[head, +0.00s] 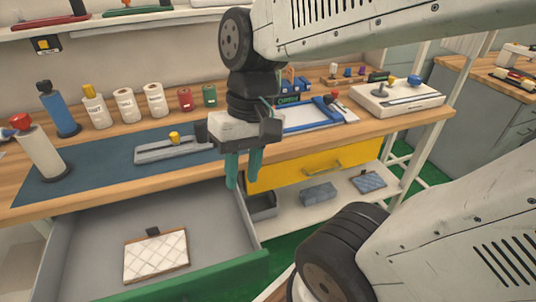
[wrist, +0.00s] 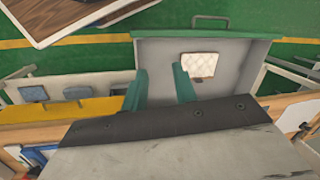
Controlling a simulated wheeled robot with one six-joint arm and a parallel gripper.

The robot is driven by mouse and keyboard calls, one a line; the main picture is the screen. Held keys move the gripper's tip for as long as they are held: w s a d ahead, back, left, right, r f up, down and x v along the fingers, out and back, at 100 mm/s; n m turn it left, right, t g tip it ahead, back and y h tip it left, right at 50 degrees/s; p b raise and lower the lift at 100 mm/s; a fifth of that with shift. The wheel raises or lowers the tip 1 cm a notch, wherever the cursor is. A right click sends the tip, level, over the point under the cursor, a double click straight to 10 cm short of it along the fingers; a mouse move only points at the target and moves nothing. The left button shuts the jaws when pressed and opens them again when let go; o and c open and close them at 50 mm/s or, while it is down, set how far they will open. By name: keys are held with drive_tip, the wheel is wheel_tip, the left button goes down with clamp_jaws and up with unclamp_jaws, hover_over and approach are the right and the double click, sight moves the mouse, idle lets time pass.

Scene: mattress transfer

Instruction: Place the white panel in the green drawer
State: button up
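The white panel (head: 155,258), quilted in diamonds with a brown edge and a small dark tab, lies flat inside the open drawer. The green drawer (head: 215,284) has a green front and grey inside, and is pulled out below the bench. My gripper (head: 243,178) is open and empty, with its teal fingers pointing down near the drawer's right side wall, above and apart from the panel. In the wrist view my fingers (wrist: 160,80) are spread apart with nothing between them. The panel (wrist: 198,65) lies beyond them in the drawer.
The wooden bench (head: 425,118) holds rolls, bottles, a clipboard and a pale device (head: 398,98). A yellow drawer (head: 315,163) is right of my gripper, above a low shelf (head: 345,205) with grey-blue items. Green floor shows in front. A table corner (wrist: 75,15) is at the wrist view's upper left.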

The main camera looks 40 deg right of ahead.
drive_tip(key=d+h, duration=0.1)
drive_tip(key=s+d+r+n+t, duration=0.1)
drive_tip(key=s+d+r+h, duration=0.1)
drive_tip(key=shift+s+d+r+n+t+h, duration=0.25)
drive_tip(key=shift+n+t+h, duration=0.05)
drive_tip(key=shift+t, duration=0.1)
idle(1.0)
